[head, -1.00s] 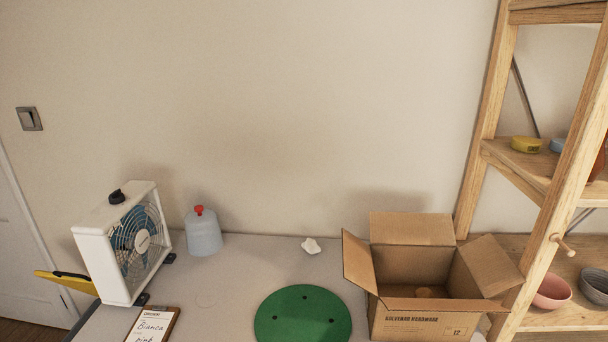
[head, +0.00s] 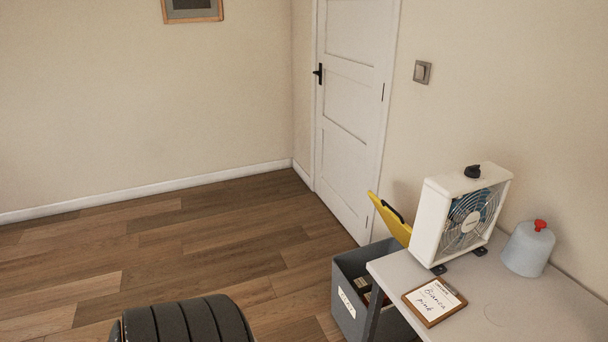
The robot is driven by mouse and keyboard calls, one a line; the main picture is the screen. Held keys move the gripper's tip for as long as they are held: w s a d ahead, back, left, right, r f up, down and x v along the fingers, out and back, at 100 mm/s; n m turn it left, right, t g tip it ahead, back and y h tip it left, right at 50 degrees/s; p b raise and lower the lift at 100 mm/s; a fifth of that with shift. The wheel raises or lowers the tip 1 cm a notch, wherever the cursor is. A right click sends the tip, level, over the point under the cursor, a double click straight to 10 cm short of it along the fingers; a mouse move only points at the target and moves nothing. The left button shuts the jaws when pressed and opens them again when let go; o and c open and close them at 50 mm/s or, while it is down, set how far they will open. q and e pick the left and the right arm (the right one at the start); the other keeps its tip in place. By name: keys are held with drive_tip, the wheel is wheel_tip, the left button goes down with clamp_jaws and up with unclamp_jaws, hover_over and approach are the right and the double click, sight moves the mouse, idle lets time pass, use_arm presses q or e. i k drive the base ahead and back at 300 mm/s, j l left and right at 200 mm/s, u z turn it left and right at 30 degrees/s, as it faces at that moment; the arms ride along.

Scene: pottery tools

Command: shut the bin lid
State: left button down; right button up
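The grey bin (head: 345,298) stands on the floor against the left end of the table. It has a white label on its front, and some dark and reddish items show inside. Its yellow lid (head: 390,218) is raised, tilted up at the back near the wall, with a dark handle strip along it. The table and the fan hide part of the bin and lid. Neither of my grippers shows in the head view.
A closed white door (head: 350,110) is behind the bin. Wooden floor (head: 200,250) is clear to the left. A black ribbed rounded thing (head: 185,322) is at the bottom.

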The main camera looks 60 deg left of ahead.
sight(394, 222)
drive_tip(key=u, duration=1.35)
